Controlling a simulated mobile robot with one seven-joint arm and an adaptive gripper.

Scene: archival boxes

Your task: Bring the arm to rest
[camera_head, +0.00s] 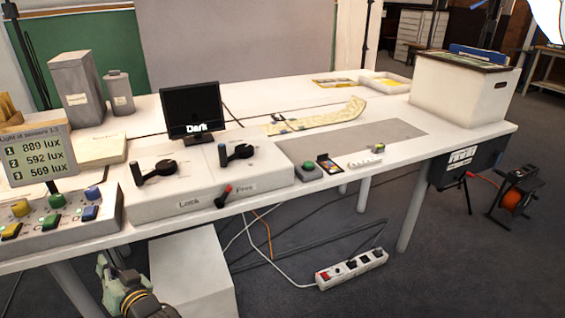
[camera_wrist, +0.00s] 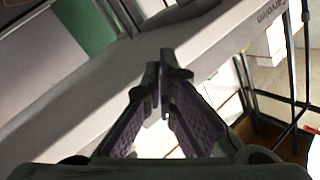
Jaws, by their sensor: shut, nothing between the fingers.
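My gripper (camera_wrist: 162,92) is shut in the wrist view, its dark fingertips together with nothing between them. In the head view, a part of my arm shows low at the left, in front of the white table (camera_head: 345,185) and below its front edge. It is apart from the tabletop objects. The rest of my arm is out of the picture.
The table holds a control box with levers (camera_head: 210,180), a dark monitor (camera_head: 190,108), a lux display (camera_head: 38,157) and a large archival box (camera_head: 460,90). A white block (camera_head: 195,272) and a power strip (camera_head: 352,269) are on the floor.

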